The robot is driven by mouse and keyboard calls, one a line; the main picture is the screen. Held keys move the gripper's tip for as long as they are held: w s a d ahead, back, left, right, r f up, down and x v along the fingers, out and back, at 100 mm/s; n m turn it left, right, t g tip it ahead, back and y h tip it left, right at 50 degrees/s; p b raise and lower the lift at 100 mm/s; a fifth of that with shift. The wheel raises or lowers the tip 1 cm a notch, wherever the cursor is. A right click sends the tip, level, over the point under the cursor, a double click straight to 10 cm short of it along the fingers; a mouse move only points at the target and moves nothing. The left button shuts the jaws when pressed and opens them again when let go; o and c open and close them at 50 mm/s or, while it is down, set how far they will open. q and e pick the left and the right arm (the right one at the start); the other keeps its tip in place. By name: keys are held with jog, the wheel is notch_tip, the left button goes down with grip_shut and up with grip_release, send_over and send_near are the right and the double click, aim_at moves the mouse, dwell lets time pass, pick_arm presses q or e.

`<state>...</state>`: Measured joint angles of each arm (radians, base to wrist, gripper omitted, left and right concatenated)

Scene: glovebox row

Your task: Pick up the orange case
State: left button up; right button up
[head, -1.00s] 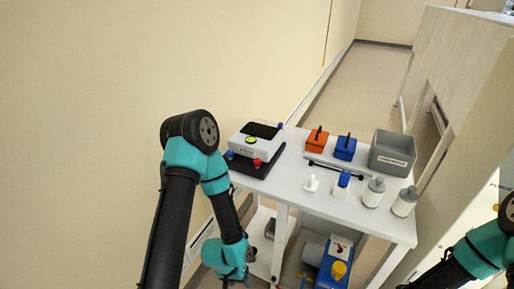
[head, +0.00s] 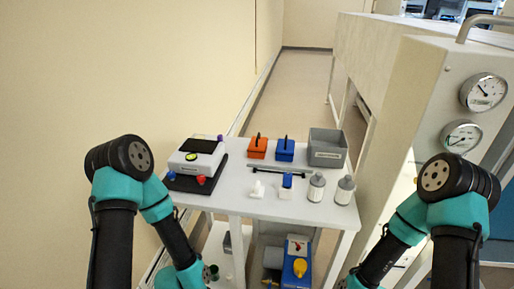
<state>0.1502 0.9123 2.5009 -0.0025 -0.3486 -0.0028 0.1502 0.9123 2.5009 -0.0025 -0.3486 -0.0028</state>
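The orange case (head: 257,150) stands upright at the back of the white table (head: 228,183), with a dark upright handle on top. A blue case (head: 284,152) of the same form stands just to its right, with a narrow gap. Both of my arms are in the head view, left and right of the table, bent downward. Their grippers are below the bottom edge of the picture, so their state is hidden. Neither arm is touching the orange case.
A grey bin (head: 326,158) is right of the blue case. A white device on a black base (head: 196,183) is at the left. A dark bar (head: 278,170) lies before the cases. White-grey bottles (head: 316,187) stand front right. A blue machine (head: 296,265) sits on the lower shelf.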

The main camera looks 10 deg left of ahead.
dwell(0.3)
pick_arm(q)
jog(key=c, duration=0.6)
